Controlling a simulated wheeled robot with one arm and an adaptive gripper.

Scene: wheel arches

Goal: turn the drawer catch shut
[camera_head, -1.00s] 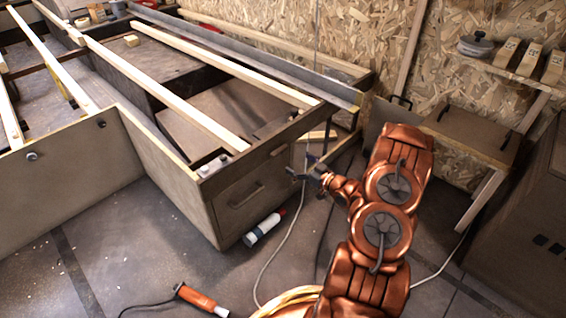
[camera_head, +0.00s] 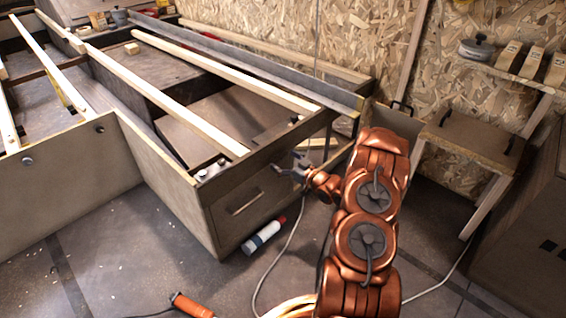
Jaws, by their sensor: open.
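The drawer front (camera_head: 252,207) is a brown panel with a bar handle (camera_head: 245,201), set in the end of the wooden bed frame, and it looks closed. My gripper (camera_head: 286,163) is open at the upper right of the drawer front, its fingers pointing left toward the frame's end face. The catch is too small to make out there and is partly covered by my fingers. I cannot tell its angle or whether my fingers touch it. My copper-coloured arm reaches in from the lower right.
A white bottle (camera_head: 263,236) lies on the floor below the drawer. A cable (camera_head: 283,255) runs beside it. An orange-handled tool (camera_head: 190,304) lies at the front. A wooden stool (camera_head: 470,140) stands at the right. The floor left of the bottle is clear.

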